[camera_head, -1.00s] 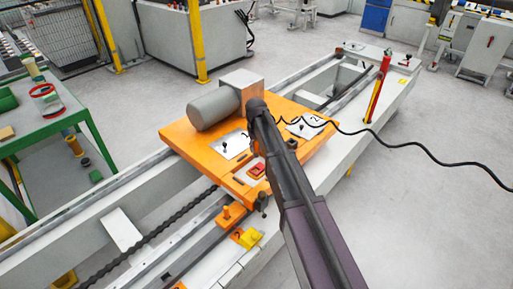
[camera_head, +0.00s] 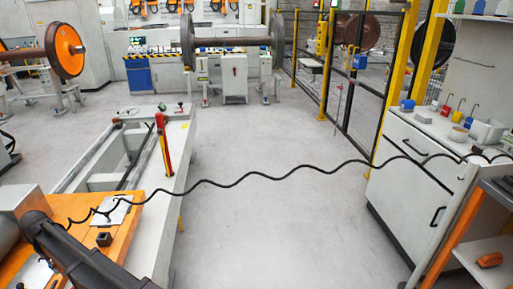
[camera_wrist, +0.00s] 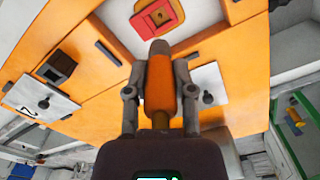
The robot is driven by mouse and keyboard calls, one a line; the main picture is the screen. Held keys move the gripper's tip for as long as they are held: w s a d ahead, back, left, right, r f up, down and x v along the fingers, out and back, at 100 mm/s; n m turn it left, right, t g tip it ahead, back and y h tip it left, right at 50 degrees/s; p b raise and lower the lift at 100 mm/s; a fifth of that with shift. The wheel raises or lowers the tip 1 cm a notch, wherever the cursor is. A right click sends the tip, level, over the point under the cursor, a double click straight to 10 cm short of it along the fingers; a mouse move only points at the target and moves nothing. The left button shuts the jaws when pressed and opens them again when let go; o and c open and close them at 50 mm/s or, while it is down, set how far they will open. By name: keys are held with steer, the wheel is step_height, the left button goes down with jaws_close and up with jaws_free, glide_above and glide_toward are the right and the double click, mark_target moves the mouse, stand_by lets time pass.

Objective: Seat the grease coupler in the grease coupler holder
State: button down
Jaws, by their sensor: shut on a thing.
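In the wrist view my gripper (camera_wrist: 159,80) is shut on an orange cylindrical body with a grey-brown tip, which I take to be the grease coupler (camera_wrist: 158,92). I cannot tell which fixture is the grease coupler holder. In the head view my arm hides the gripper and the coupler.
A black coiled hose (camera_head: 240,181) runs from near my arm across the open floor to the right-hand bench (camera_head: 400,160). A numbered white plate with a knob (camera_wrist: 40,98) lies on the deck. The middle floor is clear.

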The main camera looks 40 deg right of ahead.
step_height(320, 180, up, 12)
steer(key=p, duration=1.1)
steer(key=shift+r+p, duration=0.15)
steer(key=shift+p, duration=0.2)
steer(key=shift+s, duration=0.15)
